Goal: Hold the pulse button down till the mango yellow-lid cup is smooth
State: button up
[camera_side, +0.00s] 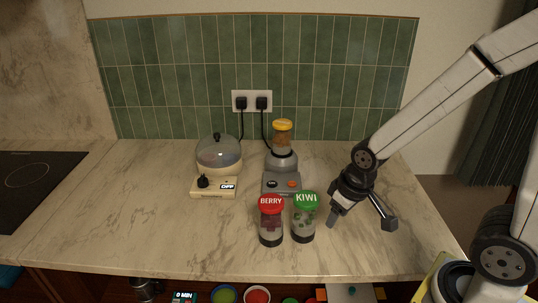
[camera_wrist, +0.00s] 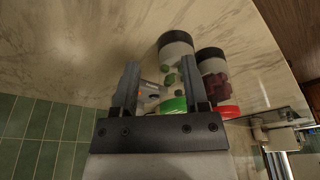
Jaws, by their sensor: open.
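The mango cup with its yellow lid (camera_side: 282,125) sits upright on the grey blender base (camera_side: 283,162). Orange-tan contents show below the lid, but their texture is too small to tell. The base's front has an orange-red button (camera_side: 292,184) and a dark control (camera_side: 272,184); I cannot read any label. My gripper (camera_side: 362,221) is open and empty, to the right of the blender and the green-lid cup, touching neither. In the wrist view, my two fingers (camera_wrist: 160,64) stand apart, with the kiwi cup and part of a grey thing showing beyond them.
The red-lid BERRY cup (camera_side: 270,222) and green-lid KIWI cup (camera_side: 304,220) stand in front of the blender. A domed cooker (camera_side: 219,155) reading OFF stands to its left. A wall outlet (camera_side: 252,101) with two plugs is behind. The counter's left part is clear.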

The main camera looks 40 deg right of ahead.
grip_shut()
dwell(1.4)
